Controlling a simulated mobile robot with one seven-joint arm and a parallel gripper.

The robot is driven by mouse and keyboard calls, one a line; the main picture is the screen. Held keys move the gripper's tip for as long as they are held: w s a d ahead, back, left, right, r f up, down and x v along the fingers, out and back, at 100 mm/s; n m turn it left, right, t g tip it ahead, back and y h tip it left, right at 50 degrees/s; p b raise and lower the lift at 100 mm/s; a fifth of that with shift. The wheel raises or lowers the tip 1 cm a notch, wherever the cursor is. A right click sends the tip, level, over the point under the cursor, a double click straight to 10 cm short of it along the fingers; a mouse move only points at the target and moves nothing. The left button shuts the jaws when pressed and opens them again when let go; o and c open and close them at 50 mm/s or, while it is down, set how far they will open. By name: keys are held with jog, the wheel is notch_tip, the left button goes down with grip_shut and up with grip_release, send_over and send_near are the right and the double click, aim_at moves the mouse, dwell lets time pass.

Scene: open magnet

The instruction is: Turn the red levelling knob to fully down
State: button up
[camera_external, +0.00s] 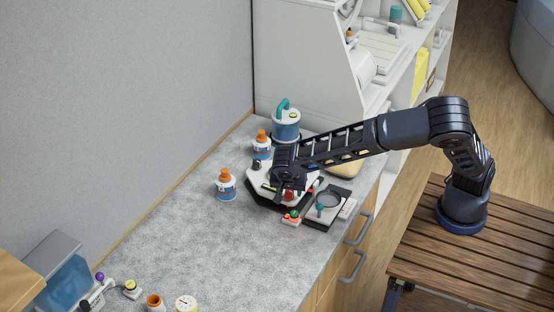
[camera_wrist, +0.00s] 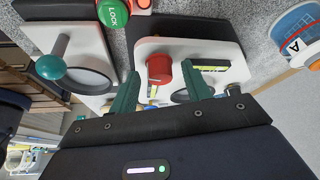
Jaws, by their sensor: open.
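The red levelling knob (camera_wrist: 159,70) stands on a white panel (camera_wrist: 207,47) with a dark base. In the wrist view it shows between the two green fingertips of my gripper (camera_wrist: 160,78), with a gap on each side. My gripper is open and not touching the knob as far as I can see. I cannot tell how deep the knob sits between the fingers. In the outside view my gripper (camera_external: 288,183) is over the white and black device, and a bit of the red knob (camera_external: 289,195) shows below it. A yellow-green bubble level (camera_wrist: 215,65) is beside the knob.
A green LOCK button (camera_wrist: 112,12) on a red-marked base is close by. A plate with a teal-handled ring (camera_external: 328,200) stands to the right. Orange-capped bottles (camera_external: 226,185) and a blue canister (camera_external: 286,124) stand around the device.

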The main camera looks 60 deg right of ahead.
jog(key=v, duration=1)
jog(key=shift+a+r, duration=0.2)
jog(key=shift+r, duration=0.1)
jog(key=shift+s, duration=0.1)
jog(key=s+d+r+n+g+y, duration=0.1)
jog(key=s+d+r+n+y, duration=0.2)
jog(key=d, duration=0.9)
jog(key=s+d+r+n+g+y, duration=0.1)
jog(key=s+d+r+n+y, duration=0.15)
jog(key=d, duration=0.85)
jog(key=s+d+r+n+t, duration=0.1)
jog(key=s+d+r+n, duration=0.1)
jog(key=s, duration=0.6)
jog(key=s+d+r+n+t, duration=0.2)
jog(key=s+d+r+n, duration=0.1)
jog(key=s+d, duration=0.3)
jog(key=s+d+r+n+t, duration=0.1)
jog(key=s+d+r+n, duration=0.2)
jog(key=s, duration=0.6)
jog(key=shift+s+d+n+t+h, duration=0.35)
jog(key=shift+d+t+h, duration=0.1)
jog(key=shift+d, duration=0.2)
